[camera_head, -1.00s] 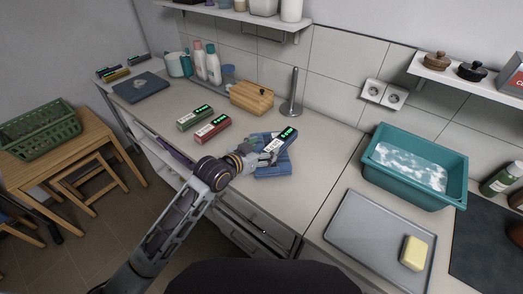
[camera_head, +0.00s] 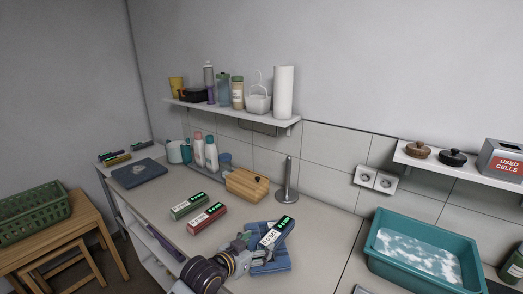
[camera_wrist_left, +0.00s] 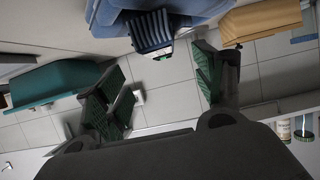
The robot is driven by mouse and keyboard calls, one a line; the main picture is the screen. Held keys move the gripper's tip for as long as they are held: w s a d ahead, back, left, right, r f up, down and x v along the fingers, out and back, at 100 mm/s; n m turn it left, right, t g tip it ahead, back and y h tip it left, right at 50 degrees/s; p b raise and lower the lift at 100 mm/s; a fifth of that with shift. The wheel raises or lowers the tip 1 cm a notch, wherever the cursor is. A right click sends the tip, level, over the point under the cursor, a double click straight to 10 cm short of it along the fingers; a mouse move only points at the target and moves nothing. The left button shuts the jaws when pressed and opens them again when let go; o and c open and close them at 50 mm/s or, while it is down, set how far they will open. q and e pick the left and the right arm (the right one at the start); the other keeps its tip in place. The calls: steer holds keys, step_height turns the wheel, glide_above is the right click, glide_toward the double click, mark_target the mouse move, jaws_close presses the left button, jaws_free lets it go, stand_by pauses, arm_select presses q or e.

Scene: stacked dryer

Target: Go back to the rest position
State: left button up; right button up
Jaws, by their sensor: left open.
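My left gripper (camera_head: 250,248) is at the left edge of a folded blue cloth (camera_head: 284,260) on the counter in the head view. A box with a lit green display (camera_head: 276,232) lies on this cloth, close beside the gripper. In the left wrist view my left gripper (camera_wrist_left: 157,86) is open, with its green-padded fingers wide apart and nothing held between them. A dark striped item (camera_wrist_left: 150,30) against blue shows beyond the fingers. My right gripper is not in view.
A green box (camera_head: 187,206) and a red box (camera_head: 207,218) lie left of the cloth. A wooden box (camera_head: 246,185) and a metal upright holder (camera_head: 287,190) stand behind. A teal basin (camera_head: 425,250) is at right. A loaded shelf (camera_head: 235,113) hangs above.

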arm_select(q)
steer(key=s+a+f+n+g+y, duration=0.35)
steer(key=s+a+f, duration=0.25)
steer(key=s+a, duration=0.5)
steer(key=s+a+f+n+g+y, duration=0.2)
steer(key=s+a+f+g+y, duration=0.2)
steer(key=s+a+f, duration=0.55)
steer(key=s+f, duration=0.3)
steer(key=f, duration=1.2)
steer(key=s+f, duration=0.3)
steer(key=f, duration=1.2)
steer(key=s+a+f+g, duration=0.1)
steer(key=s+a+f, duration=0.1)
steer(key=s+f, duration=0.8)
steer(key=s+a+f+g, duration=0.1)
steer(key=s+a+f, duration=0.1)
steer(key=s+f, duration=0.8)
steer(key=shift+s+m, duration=0.45)
steer(key=shift+s, duration=0.95)
steer(key=shift+f, duration=0.1)
